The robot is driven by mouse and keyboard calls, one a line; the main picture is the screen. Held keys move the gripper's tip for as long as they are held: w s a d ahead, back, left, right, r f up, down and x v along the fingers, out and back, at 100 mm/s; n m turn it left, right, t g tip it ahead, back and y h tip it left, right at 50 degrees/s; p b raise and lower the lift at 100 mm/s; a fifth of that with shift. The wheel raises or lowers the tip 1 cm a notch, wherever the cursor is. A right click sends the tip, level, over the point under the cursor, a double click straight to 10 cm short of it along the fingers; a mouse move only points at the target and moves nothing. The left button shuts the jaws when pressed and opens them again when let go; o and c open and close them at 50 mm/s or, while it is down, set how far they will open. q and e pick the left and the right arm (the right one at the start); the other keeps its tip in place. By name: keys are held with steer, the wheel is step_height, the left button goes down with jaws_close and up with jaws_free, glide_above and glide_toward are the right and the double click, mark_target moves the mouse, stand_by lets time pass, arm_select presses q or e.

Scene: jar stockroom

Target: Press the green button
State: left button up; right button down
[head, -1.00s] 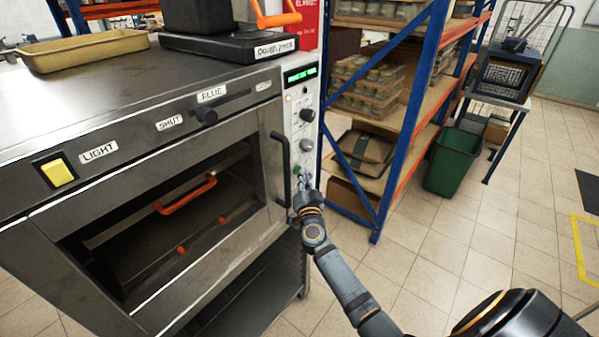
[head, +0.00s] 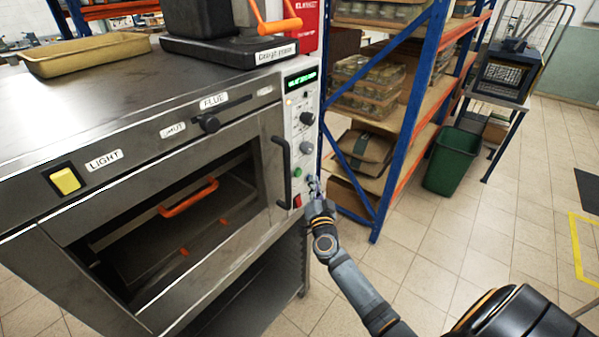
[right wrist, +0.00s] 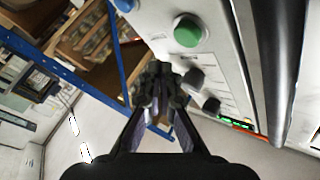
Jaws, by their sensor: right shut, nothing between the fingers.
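The green button (head: 297,172) is a round button low on the oven's pale control panel (head: 301,120). In the right wrist view the green button (right wrist: 188,32) is large, above and right of my fingertips. My right gripper (head: 314,184) is shut and empty, just right of the panel and slightly below the green button. In the right wrist view my right gripper (right wrist: 160,75) has its fingertips together and appears apart from the green button. My left gripper is not in view.
A red button (head: 297,201) sits below the green one, and grey knobs (head: 306,118) sit above it. The oven's dark door handle (head: 282,170) stands out left of the panel. A blue-and-orange shelf rack (head: 385,130) stands close on the right. A green bin (head: 452,162) is beyond it.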

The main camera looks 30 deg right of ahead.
steer(key=shift+s+d+p, duration=0.2)
steer(key=shift+s+d, duration=0.05)
steer(key=shift+s, duration=0.35)
steer(key=shift+s+d+p, duration=0.15)
steer(key=shift+s+d, duration=0.1)
steer(key=shift+s, duration=0.35)
steer(key=s+a+f+n+g+y, duration=0.25)
steer(key=s+f, duration=0.25)
steer(key=f, duration=0.7)
steer(key=s+a+f+n+g+y, duration=0.1)
steer(key=s+f+n+g+y, duration=0.3)
steer(key=f, duration=0.8)
steer(key=s+a+f+n+g, duration=0.15)
steer(key=s+f, duration=0.45)
steer(key=f, duration=0.7)
steer(key=s+a+f+n+g, duration=0.1)
steer(key=s+f+g, duration=0.2)
steer(key=s, duration=0.7)
steer(key=s+a+f+n+g, duration=0.1)
steer(key=s+f+n+g, duration=0.1)
steer(key=s+f, duration=0.5)
steer(key=s+a+f+n+g, duration=0.1)
steer(key=s+f, duration=0.4)
steer(key=s, duration=1)
steer(key=a+g, duration=0.1)
steer(key=g, duration=0.1)
steer(key=shift+s+f+g, duration=0.15)
steer(key=shift+f+g, duration=0.2)
steer(key=shift+g, duration=0.05)
